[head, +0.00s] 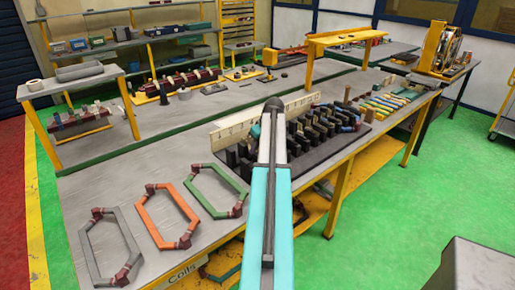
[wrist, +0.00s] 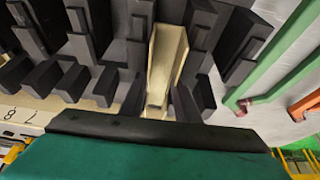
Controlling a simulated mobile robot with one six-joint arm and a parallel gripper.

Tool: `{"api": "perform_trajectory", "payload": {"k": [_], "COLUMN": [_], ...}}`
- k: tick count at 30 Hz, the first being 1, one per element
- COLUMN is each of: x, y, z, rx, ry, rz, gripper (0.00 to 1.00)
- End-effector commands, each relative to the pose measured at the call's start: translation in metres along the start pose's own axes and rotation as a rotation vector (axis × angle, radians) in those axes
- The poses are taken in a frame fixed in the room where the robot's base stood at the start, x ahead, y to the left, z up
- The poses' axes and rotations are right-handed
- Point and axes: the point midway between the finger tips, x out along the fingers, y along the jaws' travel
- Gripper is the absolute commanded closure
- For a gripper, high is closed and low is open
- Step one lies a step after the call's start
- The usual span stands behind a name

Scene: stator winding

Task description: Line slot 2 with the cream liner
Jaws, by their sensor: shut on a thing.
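The stator (head: 343,127) is a dark block with rows of upright teeth on the bench in the head view. In the wrist view its black teeth (wrist: 85,85) fill the upper part. The cream liner (wrist: 168,55) is a long, open channel among the teeth, with teeth close on both sides. My gripper (wrist: 158,98) is shut on the liner's near end, with a dark finger on each side. I cannot tell how deep the liner sits or which slot it lines up with. In the head view my arm hides the gripper and liner.
A cream numbered strip (head: 236,131) runs along the stator's back side; an 8 shows in the wrist view. Grey (head: 109,247), orange (head: 166,217) and green (head: 218,190) coils lie to the left. Several coloured strips (head: 390,100) lie to the right.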

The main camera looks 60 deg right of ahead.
Motion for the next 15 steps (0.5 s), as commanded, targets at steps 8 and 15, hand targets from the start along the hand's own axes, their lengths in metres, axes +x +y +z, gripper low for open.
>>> {"api": "perform_trajectory", "payload": {"k": [8, 15], "x": [0.0000, 0.0000], "y": [0.0000, -0.0001], "z": [0.0000, 0.0000], "rx": [0.000, 0.000], "ry": [0.000, 0.000], "rz": [0.000, 0.000], "gripper": [0.58, 0.50]}}
